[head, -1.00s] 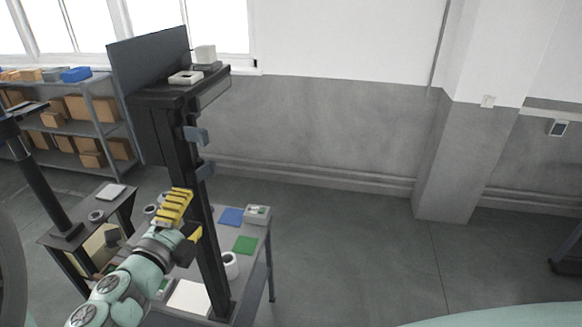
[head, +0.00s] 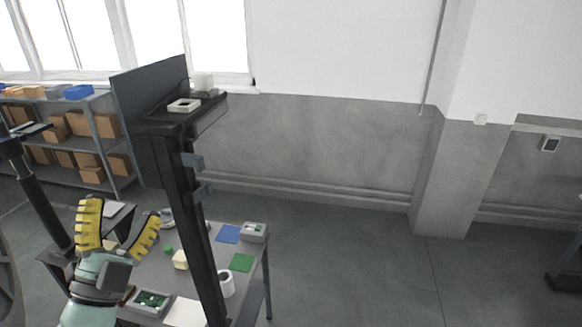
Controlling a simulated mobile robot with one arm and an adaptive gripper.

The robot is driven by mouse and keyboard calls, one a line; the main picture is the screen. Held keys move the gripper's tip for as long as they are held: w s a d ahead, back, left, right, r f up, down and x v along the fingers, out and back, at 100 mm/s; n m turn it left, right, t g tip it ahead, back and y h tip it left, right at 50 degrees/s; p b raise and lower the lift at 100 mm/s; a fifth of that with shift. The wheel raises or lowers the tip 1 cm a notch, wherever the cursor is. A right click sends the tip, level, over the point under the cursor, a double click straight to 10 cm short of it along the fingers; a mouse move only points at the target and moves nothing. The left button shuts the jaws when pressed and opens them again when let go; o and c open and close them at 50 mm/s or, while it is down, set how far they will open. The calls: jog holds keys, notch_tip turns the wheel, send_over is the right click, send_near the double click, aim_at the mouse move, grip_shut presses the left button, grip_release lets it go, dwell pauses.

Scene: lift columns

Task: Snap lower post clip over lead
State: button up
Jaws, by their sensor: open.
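No lead can be made out in or beside the clips. My gripper (head: 117,222), with yellow ribbed fingers, is open and empty, its fingers spread and pointing up. In the picture it is left of the column and lower than the lower clip. Its distance in depth from the column is hard to tell.
The bench (head: 205,262) holds a blue mat (head: 228,234), a green mat (head: 241,263), a white roll (head: 227,285), a green circuit board (head: 151,300) and small parts. A shelf with boxes (head: 88,174) stands behind left.

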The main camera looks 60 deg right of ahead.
jog(key=shift+s+a+r+n+t+h, duration=0.2)
jog(key=shift+a+r+n+t+h, duration=0.45)
jog(key=shift+a+r+t, duration=0.6)
jog(key=shift+o, duration=0.4)
jog(key=shift+a+r, duration=0.1)
jog(key=shift+r, duration=0.05)
jog(key=shift+c, duration=0.4)
